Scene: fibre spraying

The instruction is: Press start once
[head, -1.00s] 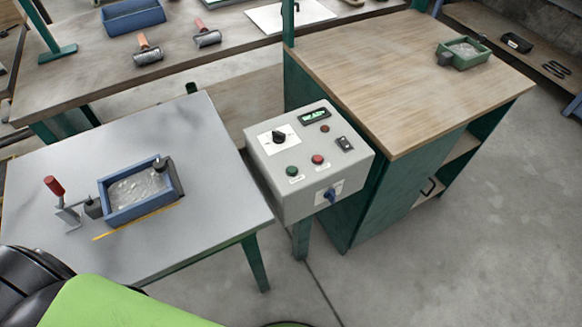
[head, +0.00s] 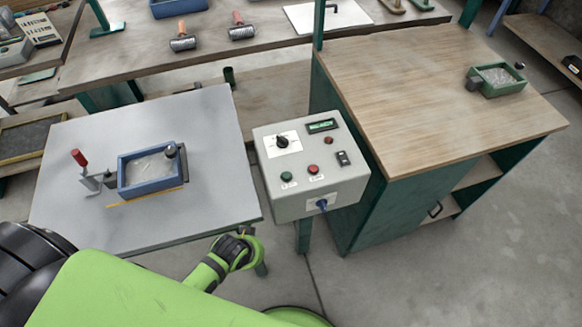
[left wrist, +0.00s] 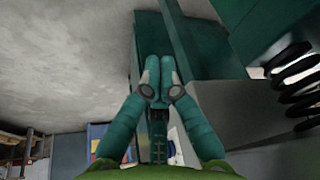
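The grey control box (head: 300,200) stands between the metal table and the wooden bench. Its sloped face carries a green button (head: 287,176) and a red button (head: 313,169) in front, with labels too small to read. A black rotary knob (head: 283,142), a lit green display (head: 321,126), a small red lamp or button (head: 328,141) and a dark switch (head: 342,158) sit behind. My left arm's green and black wrist is below and left of the box; its fingers cannot be made out there. In the left wrist view my left gripper (left wrist: 159,72) has its fingertips together, empty. My right gripper is not visible.
The grey metal table (head: 85,135) holds a blue tray (head: 152,187) and a red-handled clamp (head: 78,158). The wooden bench (head: 430,90) with a green tray (head: 500,82) stands close on the box's right. Open floor lies in front.

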